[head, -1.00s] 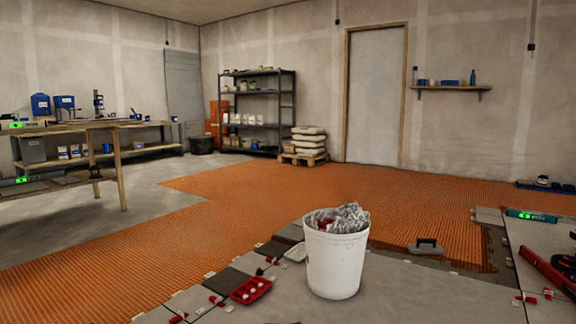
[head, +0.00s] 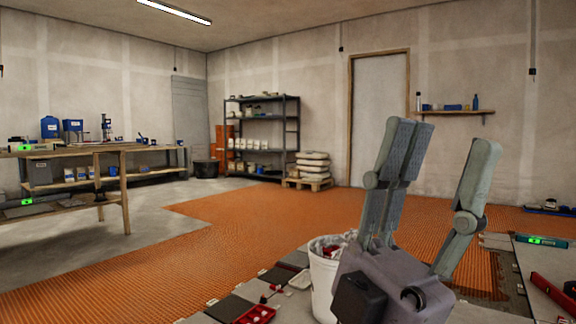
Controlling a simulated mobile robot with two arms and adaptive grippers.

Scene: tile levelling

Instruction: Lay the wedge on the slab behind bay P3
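My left gripper (head: 443,140) is raised in the right half of the head view, its fingers pointing up and spread wide apart, with nothing between them. Small red wedges and clips (head: 276,288) lie along the edge of the grey slabs (head: 237,308) at bottom centre. A red tray (head: 256,314) with pale pieces stands beside them. I cannot tell which wedge or which slab the task means, and no P3 label is readable. My gripper hides part of the slabs behind it. My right gripper is not in view.
A white bucket (head: 322,290) with crumpled contents stands partly behind my gripper. A red level (head: 553,296) and a teal level (head: 542,240) lie on slabs at the right. The orange ribbed floor mat (head: 230,235) is clear. A workbench (head: 80,150) stands at the left.

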